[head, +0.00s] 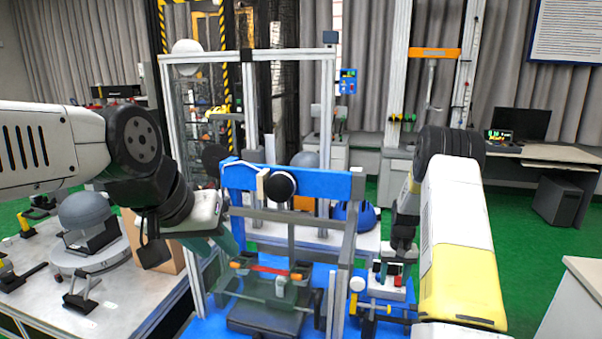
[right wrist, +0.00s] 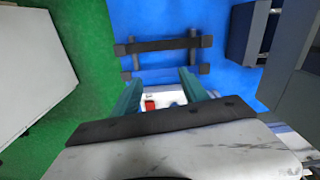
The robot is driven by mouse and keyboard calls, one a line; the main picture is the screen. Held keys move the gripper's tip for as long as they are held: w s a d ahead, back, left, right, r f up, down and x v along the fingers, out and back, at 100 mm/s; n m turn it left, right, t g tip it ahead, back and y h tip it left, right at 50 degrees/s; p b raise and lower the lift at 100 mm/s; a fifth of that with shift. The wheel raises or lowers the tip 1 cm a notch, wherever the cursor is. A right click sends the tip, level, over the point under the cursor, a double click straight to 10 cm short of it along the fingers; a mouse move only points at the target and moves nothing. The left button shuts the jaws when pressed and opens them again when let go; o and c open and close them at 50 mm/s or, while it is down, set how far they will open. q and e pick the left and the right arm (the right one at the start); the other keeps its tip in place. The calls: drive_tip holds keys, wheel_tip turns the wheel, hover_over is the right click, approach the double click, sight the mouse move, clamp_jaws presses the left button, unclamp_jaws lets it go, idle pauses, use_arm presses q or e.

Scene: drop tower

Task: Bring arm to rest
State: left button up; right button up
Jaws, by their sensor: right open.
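My left gripper (head: 228,238) is at the left side of the drop tower frame (head: 170,120), close to its left post. Its teal fingers are partly hidden, and I cannot tell whether they touch the frame. My right arm comes down at the right of the tower, and its gripper is mostly hidden in the head view. In the right wrist view my right gripper (right wrist: 160,82) shows two teal fingers spread apart with nothing held between them. Beyond them is a control box with a red button (right wrist: 150,104); the box (head: 392,281) also shows in the head view.
The blue crossbar (head: 320,183) and blue base (head: 210,324) belong to the tower area. A side table (head: 120,317) with a grey dome device (head: 88,210) stands at left. A white cabinet (head: 580,300) is at the lower right. Green floor (head: 520,240) is open at the right.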

drive_tip(key=s+a+r+t, duration=0.1)
drive_tip(key=s+a+r, duration=0.2)
drive_tip(key=r, duration=0.6)
drive_tip(key=s+a+r+t+y, duration=0.1)
drive_tip(key=s+a+r, duration=0.25)
drive_tip(key=r, duration=0.55)
drive_tip(key=s+a+r+t, duration=0.15)
drive_tip(key=s+r, duration=0.25)
drive_tip(key=r, duration=0.6)
drive_tip(key=s+a+r, duration=0.2)
drive_tip(key=s, duration=0.5)
drive_tip(key=s+a+r+n+t, duration=0.1)
drive_tip(key=s+a+r, duration=0.2)
drive_tip(key=s, duration=0.4)
drive_tip(key=s+a+r+n+t+y, duration=0.1)
drive_tip(key=s+a+r, duration=0.1)
drive_tip(key=s, duration=0.5)
drive_tip(key=shift+s+a+r, duration=0.4)
drive_tip(key=shift+a, duration=0.1)
drive_tip(key=shift+t, duration=0.25)
